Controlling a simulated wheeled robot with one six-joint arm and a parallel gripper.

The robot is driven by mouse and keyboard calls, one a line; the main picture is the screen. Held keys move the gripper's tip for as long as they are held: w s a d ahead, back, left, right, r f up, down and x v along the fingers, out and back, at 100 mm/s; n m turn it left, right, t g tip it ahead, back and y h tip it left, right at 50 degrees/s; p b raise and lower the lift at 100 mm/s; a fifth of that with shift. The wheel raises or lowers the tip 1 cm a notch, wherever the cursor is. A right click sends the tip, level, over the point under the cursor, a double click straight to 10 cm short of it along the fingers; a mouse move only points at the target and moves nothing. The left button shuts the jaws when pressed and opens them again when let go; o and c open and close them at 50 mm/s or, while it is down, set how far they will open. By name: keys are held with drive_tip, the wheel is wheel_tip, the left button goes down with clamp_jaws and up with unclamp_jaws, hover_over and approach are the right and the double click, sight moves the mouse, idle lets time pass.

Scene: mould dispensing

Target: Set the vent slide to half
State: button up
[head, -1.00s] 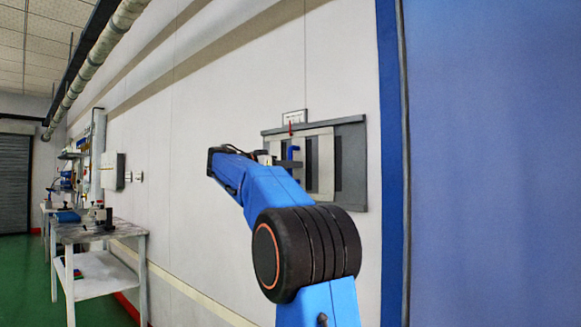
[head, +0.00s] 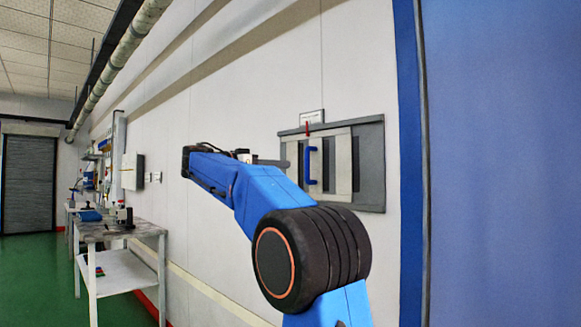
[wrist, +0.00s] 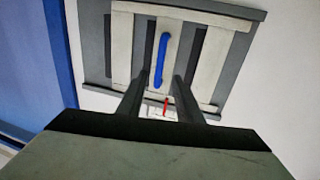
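The vent is a grey framed panel (head: 371,190) on the wall, with a pale slatted slide (head: 342,165) and dark slots. A blue upright bar handle (head: 311,165) is on the slide, left of the panel's middle; it also shows in the wrist view (wrist: 161,60). A red pointer (head: 307,129) stands at the top edge, close to the handle's line, below a small white label (head: 312,117) whose text is unreadable.
A blue door or panel (head: 500,160) with a blue frame is right of the vent. A workbench (head: 125,232) with tools stands at the left along the wall. A wall box (head: 132,171) hangs above it. Green floor at the left is clear.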

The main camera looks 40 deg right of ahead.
drive_tip(key=shift+w+a, duration=0.2)
drive_tip(key=shift+a, duration=1.05)
drive_tip(key=shift+w+a, duration=0.15)
drive_tip(key=shift+a, duration=1.1)
drive_tip(key=s+a+f+n+t+y, duration=0.35)
drive_tip(key=s+f+n, duration=0.35)
drive_tip(key=f, duration=0.6)
drive_tip(key=s+a+f+n+t+y, duration=0.25)
drive_tip(key=s+f+n+y, duration=0.25)
drive_tip(key=s+f, duration=0.5)
drive_tip(key=s+a+f+n+y, duration=0.2)
drive_tip(key=s+a+f, duration=0.4)
drive_tip(key=f, duration=0.4)
drive_tip(key=s+a+f+n+y, duration=0.3)
drive_tip(key=s+a+f+y, duration=0.1)
drive_tip(key=f, duration=0.6)
drive_tip(key=s+a+f+n+t+y, duration=0.1)
drive_tip(key=s+a+f+n+y, duration=0.1)
drive_tip(key=s+a+f, duration=0.5)
wheel_tip(320, 180, down, 4)
drive_tip(key=shift+s+a+r+y, duration=0.1)
drive_tip(key=shift+s+a+y, duration=0.3)
drive_tip(key=shift+y, duration=0.25)
drive_tip(key=shift+d, duration=0.1)
